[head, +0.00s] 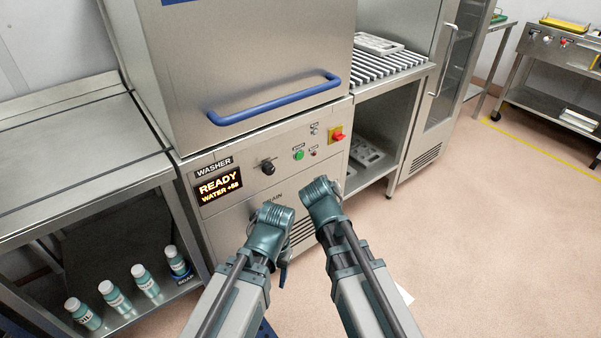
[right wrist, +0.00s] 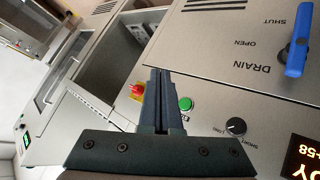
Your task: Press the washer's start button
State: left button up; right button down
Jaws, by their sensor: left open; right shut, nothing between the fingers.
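The washer's front panel (head: 225,222) faces me. Its green start button (head: 299,155) is unobstructed at the panel's upper right; its label is too small to read surely. The button also shows in the right wrist view (right wrist: 185,103), just right of my right gripper (right wrist: 159,75), whose dark fingers are shut and empty. I see no contact with the button. In the head view the right wrist stands below and right of the button and mostly hides its fingers. My left gripper (head: 284,274) is open, low before the panel, partly hidden by its own wrist.
A red emergency switch on yellow (head: 337,134) sits right of the button, a black knob (head: 267,167) left. The display (head: 218,186) reads READY, WATER +58. A blue drain lever (right wrist: 298,45) shows in the wrist view. The hood's blue handle (head: 275,99) juts out above the panel.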

aim_at(300, 155)
pick_arm(q)
notch_tip(300, 155, down, 10)
jog(key=b, duration=0.7)
jog(key=shift+r+b, duration=0.2)
jog(key=shift+b, duration=0.15)
pick_arm(e)
jog(key=w+a+f+n+t+y, duration=0.1)
jog(key=w+t, duration=0.3)
jog(key=w, duration=0.4)
jog(key=shift+f+n+t, duration=0.3)
jog(key=shift+f, duration=0.3)
jog(key=shift+a, duration=0.1)
jog(key=w+a, duration=0.5)
jog(key=w, duration=0.2)
jog(key=shift+w+a, duration=0.1)
jog(key=shift+w, duration=0.1)
jog(key=shift+w+a, duration=0.15)
jog(key=shift+w, duration=0.1)
